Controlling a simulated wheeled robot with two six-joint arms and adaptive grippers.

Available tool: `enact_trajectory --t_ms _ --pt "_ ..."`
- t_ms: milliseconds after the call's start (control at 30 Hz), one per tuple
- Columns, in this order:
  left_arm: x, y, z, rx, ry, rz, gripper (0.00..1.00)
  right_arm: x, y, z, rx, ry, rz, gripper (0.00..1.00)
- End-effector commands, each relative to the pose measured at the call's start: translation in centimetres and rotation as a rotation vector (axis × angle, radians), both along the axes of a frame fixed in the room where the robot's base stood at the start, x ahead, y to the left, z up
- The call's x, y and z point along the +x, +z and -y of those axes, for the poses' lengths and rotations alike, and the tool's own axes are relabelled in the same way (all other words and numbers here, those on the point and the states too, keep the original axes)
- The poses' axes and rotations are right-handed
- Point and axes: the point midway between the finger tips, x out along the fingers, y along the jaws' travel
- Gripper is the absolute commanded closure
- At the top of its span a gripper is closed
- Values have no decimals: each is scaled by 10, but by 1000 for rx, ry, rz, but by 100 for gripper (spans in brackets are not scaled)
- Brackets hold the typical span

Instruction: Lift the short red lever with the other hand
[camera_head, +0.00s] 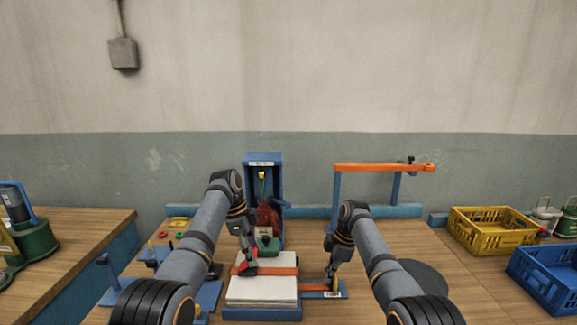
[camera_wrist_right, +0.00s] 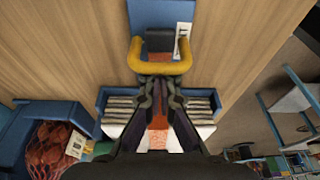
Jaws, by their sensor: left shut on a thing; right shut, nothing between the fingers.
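A small red piece (camera_head: 246,271), possibly the short red lever, lies on the orange strap (camera_head: 281,271) across the stack of white sacks (camera_head: 262,290). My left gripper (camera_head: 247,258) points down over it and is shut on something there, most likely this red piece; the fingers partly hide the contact. My right gripper (camera_head: 334,279) is shut and empty, right of the stack. In the right wrist view its fingertips (camera_wrist_right: 160,84) are at the near edge of a yellow U-shaped handle (camera_wrist_right: 160,67) on a blue bracket (camera_wrist_right: 159,13). Whether they touch it is unclear.
A blue stand (camera_head: 263,163) with a red net sack (camera_head: 266,219) is behind the stack. A blue frame with an orange bar (camera_head: 385,167) stands at the back right. Yellow (camera_head: 490,235) and blue (camera_head: 545,278) crates are at the right.

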Motion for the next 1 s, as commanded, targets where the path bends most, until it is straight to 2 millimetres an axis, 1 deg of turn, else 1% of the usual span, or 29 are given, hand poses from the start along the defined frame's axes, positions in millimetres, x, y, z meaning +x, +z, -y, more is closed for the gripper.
enact_trajectory --t_ms 33,233,467,767,1000 --pt "-1 0 0 0 -1 -3 88 0 -2 3 -5 -3 -1 100" --pt "-1 1 -2 0 0 -4 88 0 -2 3 -5 -3 -1 100" --pt "0 8 -12 2 2 -1 88 0 -2 3 -5 -3 -1 100" --pt "0 10 -14 3 2 0 88 0 -2 3 -4 -3 -2 100" --pt "1 15 -25 4 4 2 88 0 -2 2 -4 -2 -3 100"
